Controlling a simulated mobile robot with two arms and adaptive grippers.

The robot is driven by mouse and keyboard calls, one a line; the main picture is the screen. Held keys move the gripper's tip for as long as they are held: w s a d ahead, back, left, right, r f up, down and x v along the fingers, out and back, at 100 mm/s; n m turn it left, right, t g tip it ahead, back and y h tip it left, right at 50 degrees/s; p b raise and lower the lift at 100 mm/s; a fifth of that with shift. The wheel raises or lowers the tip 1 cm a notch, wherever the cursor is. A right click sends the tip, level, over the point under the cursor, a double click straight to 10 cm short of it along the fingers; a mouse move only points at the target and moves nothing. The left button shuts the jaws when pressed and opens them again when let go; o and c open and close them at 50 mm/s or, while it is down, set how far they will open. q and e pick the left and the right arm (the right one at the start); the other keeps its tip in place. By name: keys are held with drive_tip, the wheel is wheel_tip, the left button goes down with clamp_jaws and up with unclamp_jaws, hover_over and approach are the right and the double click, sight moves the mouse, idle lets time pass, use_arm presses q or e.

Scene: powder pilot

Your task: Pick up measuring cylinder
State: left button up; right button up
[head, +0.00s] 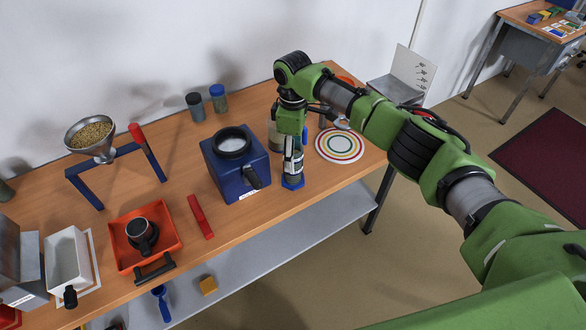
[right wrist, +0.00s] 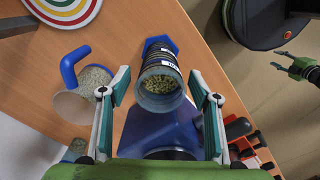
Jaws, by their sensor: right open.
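The measuring cylinder (head: 292,169) stands upright on its blue six-sided foot near the table's right front, partly hidden by my gripper in the head view. In the right wrist view the clear cylinder (right wrist: 160,98) has dark bands and greenish-yellow grains inside. My right gripper (head: 291,150) points down over it. In the wrist view my right gripper (right wrist: 159,80) is open, with one finger on each side of the cylinder and a visible gap on both sides. My left gripper (right wrist: 296,68) shows small at the right of the wrist view, fingers apart; it is outside the head view.
A blue box (head: 230,172) with a dark-rimmed opening stands just left of the cylinder. A blue-handled jug (right wrist: 72,98) and a ringed round mat (head: 340,145) are close by. Two lidded jars (head: 218,100) stand behind. A red bar (head: 200,216) lies at the front.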

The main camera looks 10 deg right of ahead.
clamp_jaws()
drive_tip(key=shift+r, duration=0.2)
drive_tip(key=s+a+r+b, duration=0.2)
drive_tip(key=s+r, duration=1)
drive_tip(key=s, duration=0.1)
drive_tip(key=shift+s+a+r+b, duration=0.35)
drive_tip(key=shift+r+b, duration=0.05)
